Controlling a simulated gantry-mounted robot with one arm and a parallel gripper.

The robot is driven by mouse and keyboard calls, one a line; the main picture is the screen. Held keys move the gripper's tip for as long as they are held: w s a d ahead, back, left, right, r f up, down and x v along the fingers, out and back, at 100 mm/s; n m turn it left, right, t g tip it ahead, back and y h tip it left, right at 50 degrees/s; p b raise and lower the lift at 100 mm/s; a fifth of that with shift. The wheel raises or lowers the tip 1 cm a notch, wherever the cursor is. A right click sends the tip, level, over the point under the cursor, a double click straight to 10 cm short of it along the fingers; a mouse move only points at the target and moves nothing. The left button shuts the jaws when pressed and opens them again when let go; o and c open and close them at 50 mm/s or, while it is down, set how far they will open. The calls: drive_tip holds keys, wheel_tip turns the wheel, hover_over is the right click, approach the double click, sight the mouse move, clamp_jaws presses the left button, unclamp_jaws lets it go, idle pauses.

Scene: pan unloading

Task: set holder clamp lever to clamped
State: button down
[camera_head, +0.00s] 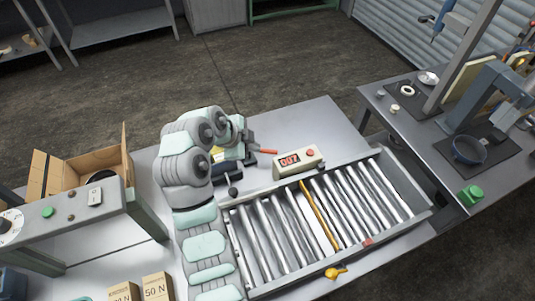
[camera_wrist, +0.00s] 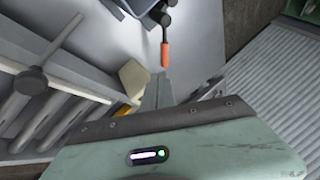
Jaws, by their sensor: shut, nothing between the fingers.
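A lever with an orange-red handle (camera_head: 267,151) sticks out to the right of a dark fixture on the table, close to my gripper in the head view. In the wrist view the orange handle (camera_wrist: 164,54) is ahead of my gripper (camera_wrist: 160,85), on a thin dark rod running up to a dark fixture (camera_wrist: 142,6) cut by the top edge. My arm hides much of the fixture in the head view, so I cannot tell the lever's exact setting.
A roller conveyor (camera_head: 262,291) lies right of my arm, with a box reading OUT (camera_head: 299,161) at its back edge. A dark ball knob (camera_wrist: 30,82) on a rod stands beside the rollers. An open cardboard box (camera_head: 38,175) is at left. Bare table lies behind the fixture.

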drive_tip(key=shift+s, duration=0.2)
drive_tip(key=b+x, duration=0.1)
drive_tip(key=x, duration=0.9)
drive_tip(key=shift+d, duration=0.1)
drive_tip(key=shift+w+b, duration=0.1)
drive_tip(key=shift+b, duration=0.25)
